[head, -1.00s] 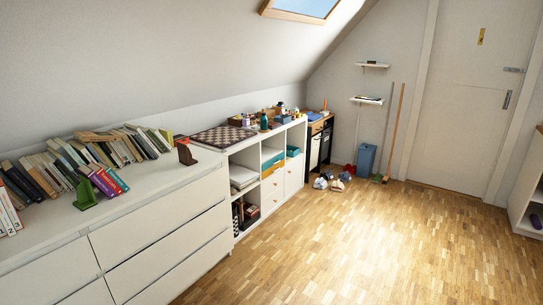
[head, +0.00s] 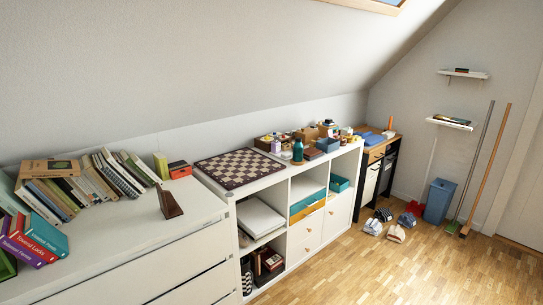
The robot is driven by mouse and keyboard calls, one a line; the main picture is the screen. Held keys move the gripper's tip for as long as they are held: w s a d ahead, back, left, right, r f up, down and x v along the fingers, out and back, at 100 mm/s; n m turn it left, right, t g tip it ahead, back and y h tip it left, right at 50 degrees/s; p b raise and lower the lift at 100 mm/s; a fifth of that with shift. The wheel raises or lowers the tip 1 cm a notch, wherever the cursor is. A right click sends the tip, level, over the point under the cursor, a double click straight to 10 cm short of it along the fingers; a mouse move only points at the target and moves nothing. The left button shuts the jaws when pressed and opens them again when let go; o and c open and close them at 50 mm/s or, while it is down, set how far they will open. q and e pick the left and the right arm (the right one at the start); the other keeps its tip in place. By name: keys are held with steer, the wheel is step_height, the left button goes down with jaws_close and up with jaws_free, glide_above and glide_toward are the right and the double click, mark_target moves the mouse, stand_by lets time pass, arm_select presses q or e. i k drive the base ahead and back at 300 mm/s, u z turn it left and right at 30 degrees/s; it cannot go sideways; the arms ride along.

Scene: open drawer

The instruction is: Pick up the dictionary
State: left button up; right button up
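Neither of my grippers is in view. I cannot tell which book, if any, is the dictionary. A row of leaning books (head: 108,178) stands on the white dresser (head: 130,258) at the left. A brown book (head: 50,168) lies flat on top of the row. A brown bookend (head: 170,204) stands farther right on the dresser.
A white shelf unit (head: 292,216) beyond the dresser carries a chessboard (head: 242,167), boxes and bottles; more books (head: 268,261) sit in a lower compartment. Two wall shelves, a blue bin (head: 438,201), poles and shoes (head: 384,222) are at the back right. The wooden floor (head: 400,275) is clear in front.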

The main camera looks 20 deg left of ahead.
mark_target(161, 161)
steer(key=u, duration=0.8)
steer(key=i, duration=1.1)
steer(key=u, duration=1.2)
